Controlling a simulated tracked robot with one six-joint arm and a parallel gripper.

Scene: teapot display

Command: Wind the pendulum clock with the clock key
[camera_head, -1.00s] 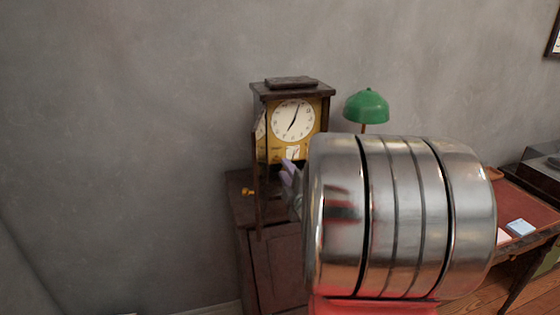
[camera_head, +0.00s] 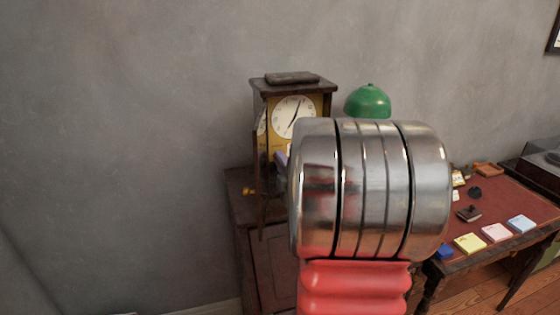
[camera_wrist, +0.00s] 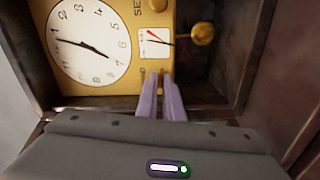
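The pendulum clock (camera_head: 294,108) stands on a dark wooden cabinet (camera_head: 240,207), its narrow door (camera_head: 262,180) swung open at the left. The wrist view shows its white dial (camera_wrist: 88,42) sideways on a gold plate, a small white sub-dial (camera_wrist: 156,43) and the round gold pendulum bob (camera_wrist: 203,33). My gripper (camera_wrist: 161,78) has its two pale purple fingers close together, tips at the lower part of the gold plate. I cannot tell whether they hold anything or touch the plate. A small yellow object (camera_head: 248,190), perhaps the clock key, lies on the cabinet left of the door.
A green lamp (camera_head: 368,101) stands behind my arm. At the right is a red-topped desk (camera_head: 511,200) with several note pads and small items. My wrist hides the clock's lower right side. The wall at the left is bare.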

